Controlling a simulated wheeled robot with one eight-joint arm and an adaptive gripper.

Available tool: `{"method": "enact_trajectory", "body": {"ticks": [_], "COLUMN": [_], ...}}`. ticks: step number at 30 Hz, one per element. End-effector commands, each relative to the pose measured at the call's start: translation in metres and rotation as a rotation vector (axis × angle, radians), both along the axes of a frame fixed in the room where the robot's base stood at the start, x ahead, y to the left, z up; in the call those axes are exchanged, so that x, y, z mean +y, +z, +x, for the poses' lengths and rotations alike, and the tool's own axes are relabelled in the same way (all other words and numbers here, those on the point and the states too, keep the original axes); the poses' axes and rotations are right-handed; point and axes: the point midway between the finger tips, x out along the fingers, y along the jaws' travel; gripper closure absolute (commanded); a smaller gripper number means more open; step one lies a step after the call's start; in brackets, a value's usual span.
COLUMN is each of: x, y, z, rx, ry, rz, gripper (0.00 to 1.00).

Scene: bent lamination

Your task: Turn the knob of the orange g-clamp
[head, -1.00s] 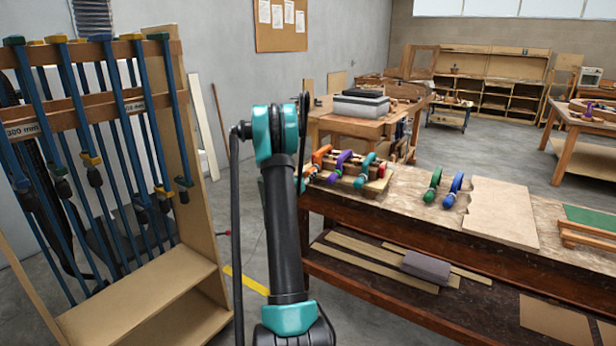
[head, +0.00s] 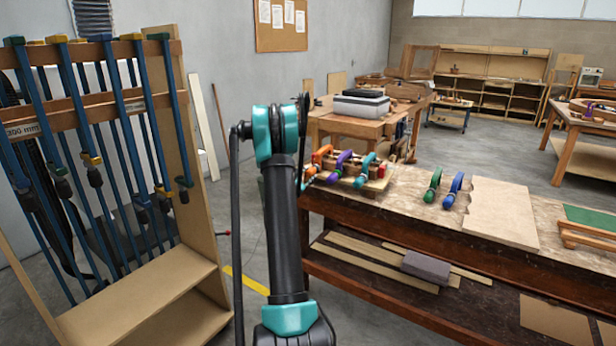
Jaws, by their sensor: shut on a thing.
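The orange g-clamp (head: 322,153) stands at the left end of a row of clamps on a wooden lamination on the workbench. Its lower front end, where the knob sits, is small and partly covered by my arm. My gripper (head: 306,183) is at this end of the orange clamp. Only a sliver of it shows past my dark arm link, and it is shut on the knob. The fingertips and their exact hold are mostly hidden. A purple clamp (head: 340,163) and a teal clamp (head: 366,169) stand just to the right on the same lamination.
A green clamp (head: 433,185) and a blue clamp (head: 453,190) stand farther right on the workbench (head: 408,208), beside a flat board (head: 500,212). A clamp rack (head: 190,150) fills the left side. Bare floor lies between rack and bench.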

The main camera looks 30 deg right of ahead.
Motion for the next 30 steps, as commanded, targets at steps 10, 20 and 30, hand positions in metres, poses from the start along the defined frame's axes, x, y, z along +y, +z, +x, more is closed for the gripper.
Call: {"method": "enact_trajectory", "body": {"ticks": [10, 20, 30], "x": [0.0002, 0.0002, 0.0001], "y": [0.0002, 0.0003, 0.0004], "z": [0.0, -0.0001, -0.0001], "rx": [-0.288, -0.564, -0.848], "ry": [0.0, 0.0, -0.001], "rz": [0.155, 0.304, 0.457], "gripper": [0.97, 0.97, 0.97]}}
